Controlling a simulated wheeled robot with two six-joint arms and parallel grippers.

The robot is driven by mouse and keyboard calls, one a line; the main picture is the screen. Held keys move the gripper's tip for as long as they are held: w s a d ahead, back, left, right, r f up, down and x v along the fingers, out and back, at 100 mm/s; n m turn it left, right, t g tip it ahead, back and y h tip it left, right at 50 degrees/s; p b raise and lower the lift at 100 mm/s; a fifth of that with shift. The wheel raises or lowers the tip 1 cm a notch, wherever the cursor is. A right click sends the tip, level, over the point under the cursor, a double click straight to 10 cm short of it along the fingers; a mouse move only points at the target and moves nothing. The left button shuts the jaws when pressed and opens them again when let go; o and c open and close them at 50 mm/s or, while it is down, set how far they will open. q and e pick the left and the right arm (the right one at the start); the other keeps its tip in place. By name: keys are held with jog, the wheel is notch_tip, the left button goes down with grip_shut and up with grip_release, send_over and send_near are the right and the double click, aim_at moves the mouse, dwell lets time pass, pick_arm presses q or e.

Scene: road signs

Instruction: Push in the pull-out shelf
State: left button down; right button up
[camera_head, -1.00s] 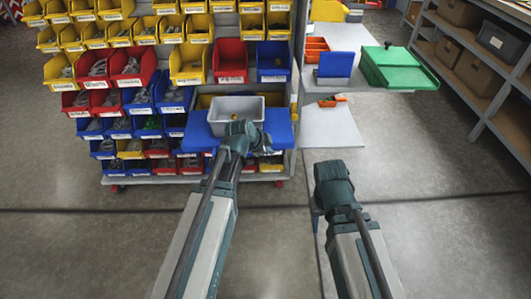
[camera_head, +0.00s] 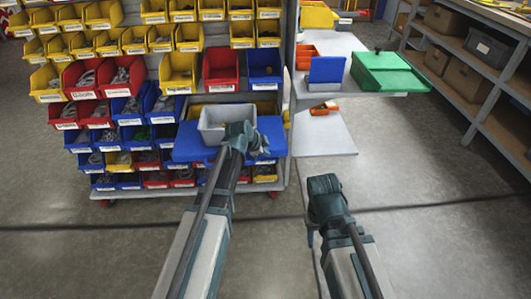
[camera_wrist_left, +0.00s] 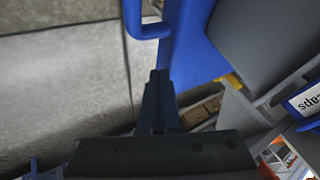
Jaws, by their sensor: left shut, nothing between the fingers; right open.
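The pull-out shelf is a blue board (camera_head: 187,147) standing out from the front of the bin rack, with a grey bin (camera_head: 212,122) on it. My left gripper (camera_head: 250,143) is at the shelf's front edge, right of the middle. In the left wrist view, its fingers (camera_wrist_left: 158,78) are shut and empty, beside the shelf's blue edge (camera_wrist_left: 195,55) and a blue handle (camera_wrist_left: 148,30). I cannot tell if they touch. My right gripper (camera_head: 312,236) hangs low right of the rack, away from the shelf, its fingers mostly hidden by my arm.
The rack holds rows of yellow (camera_head: 180,72), red (camera_head: 220,69) and blue bins. Shelving (camera_head: 470,70) with brown boxes lines the right. Floor in front is clear.

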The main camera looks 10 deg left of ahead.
aim_at(264, 119)
pick_arm(q)
jog(key=w+a, duration=0.2)
jog(key=w, duration=0.5)
jog(key=w+a, duration=0.2)
jog(key=w, duration=0.4)
jog(key=w+a, duration=0.2)
jog(key=w, duration=0.5)
jog(key=shift+w, duration=0.3)
jog(key=shift+w+r, duration=0.1)
jog(key=shift+w, duration=0.1)
jog(key=shift+w, duration=0.1)
jog(key=shift+s+d, duration=0.2)
jog(key=shift+s, duration=0.4)
jog(key=s, duration=0.2)
jog(key=s+p, duration=0.1)
jog(key=s, duration=0.1)
jog(key=shift+d+r, duration=0.35)
jog(key=p+v, duration=0.7)
jog(key=v, duration=0.2)
pick_arm(e)
notch_tip(264, 119, up, 8)
jog(key=a, duration=0.2)
jog(key=shift+s, duration=0.25)
